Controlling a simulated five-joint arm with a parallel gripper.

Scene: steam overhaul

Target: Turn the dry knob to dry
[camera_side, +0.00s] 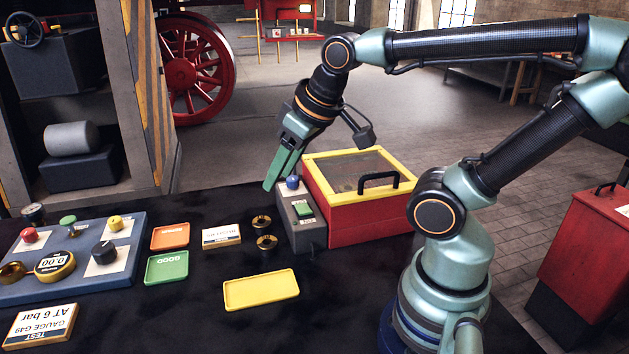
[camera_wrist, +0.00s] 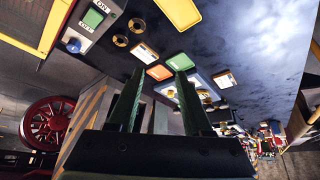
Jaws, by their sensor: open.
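A grey control box (camera_side: 300,222) carries a blue knob (camera_side: 293,182) and a green switch (camera_side: 304,209). In the wrist view the blue knob (camera_wrist: 74,45) and the green switch (camera_wrist: 93,17), with ON and OFF marks, show at the upper left. A black knob (camera_side: 105,251) sits on a white label on the blue-grey panel (camera_side: 75,284) at the left. No "dry" wording is readable, so I cannot tell which knob is the dry knob. My gripper (camera_side: 274,184) is open and empty, slightly left of the blue knob and apart from it. It also shows in the wrist view (camera_wrist: 160,73).
A red case (camera_side: 352,226) with a closed yellow-framed lid and black handle adjoins the control box. Orange (camera_side: 170,236), green (camera_side: 167,267) and yellow (camera_side: 261,291) trays lie on the dark bench. Two brass rings (camera_side: 266,243) lie left of the control box. A gauge (camera_side: 55,264) reads 0.00.

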